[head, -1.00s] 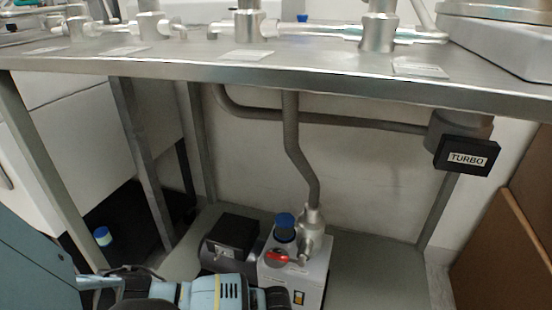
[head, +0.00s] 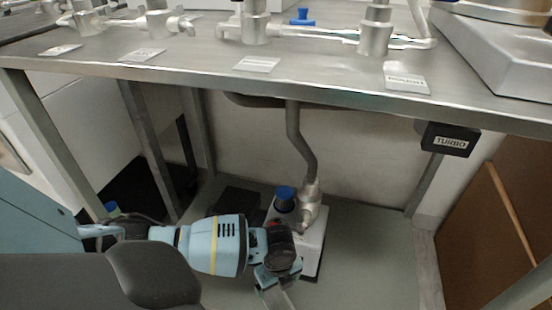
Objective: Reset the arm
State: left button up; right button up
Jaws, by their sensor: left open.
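My left arm comes in from the left, light blue and grey, and lies across the lower middle of the head view. My left gripper (head: 276,291) is open at the bottom centre, in front of the white pump unit (head: 315,246). I see nothing held in it, though its fingertips run close to the lower picture edge. The arm's wrist hides much of the pump's front. I cannot tell whether the gripper touches the pump. My right gripper is not in view.
A steel table (head: 330,86) with valves on top spans the view above the arm. Its legs stand left and right. A TURBO box (head: 450,140) hangs under the right side. A hose (head: 295,140) drops to the pump. Floor right of the pump is clear.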

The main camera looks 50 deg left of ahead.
pick_arm(q)
jog(key=shift+r, duration=0.4)
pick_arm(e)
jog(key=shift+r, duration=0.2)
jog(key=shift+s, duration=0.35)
pick_arm(q)
jog(key=shift+r, duration=0.1)
